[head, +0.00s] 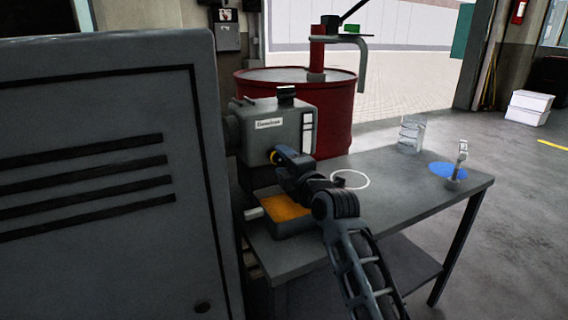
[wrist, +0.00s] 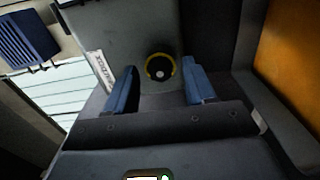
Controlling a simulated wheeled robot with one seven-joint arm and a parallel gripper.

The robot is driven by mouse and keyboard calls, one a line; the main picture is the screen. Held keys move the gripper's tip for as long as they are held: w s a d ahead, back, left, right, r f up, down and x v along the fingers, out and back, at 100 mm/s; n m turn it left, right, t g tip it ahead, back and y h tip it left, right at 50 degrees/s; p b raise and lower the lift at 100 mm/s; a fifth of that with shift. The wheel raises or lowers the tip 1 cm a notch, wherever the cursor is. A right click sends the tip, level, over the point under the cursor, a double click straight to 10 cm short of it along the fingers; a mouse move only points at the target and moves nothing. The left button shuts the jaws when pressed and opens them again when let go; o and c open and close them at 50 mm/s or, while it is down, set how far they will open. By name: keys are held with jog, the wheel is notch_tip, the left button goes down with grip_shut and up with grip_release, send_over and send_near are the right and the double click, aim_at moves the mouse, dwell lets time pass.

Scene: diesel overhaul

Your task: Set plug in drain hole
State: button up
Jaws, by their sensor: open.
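The drain hole (wrist: 160,67) shows in the wrist view as a yellow ring on the grey housing. Inside the ring is a dark disc with a small pale round spot; I cannot tell whether this is the plug or the bare opening. In the head view the grey housing (head: 262,133) carries a white label, and a bit of yellow shows by my gripper (head: 278,158). My gripper also shows in the wrist view (wrist: 160,74), its blue fingers open on either side of the ring, with nothing visibly held. No separate plug is plain to see.
A tray of orange fluid (head: 287,208) stands on the table below the housing. A white ring mark (head: 350,179), a clear jar (head: 411,134), a blue disc (head: 442,168) and an upright metal piece (head: 459,158) are to the right. A red drum (head: 335,105) stands behind. A grey cabinet (head: 100,230) blocks the left.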

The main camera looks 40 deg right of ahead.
jog(key=v, duration=0.8)
jog(key=shift+d, duration=0.1)
dwell(0.5)
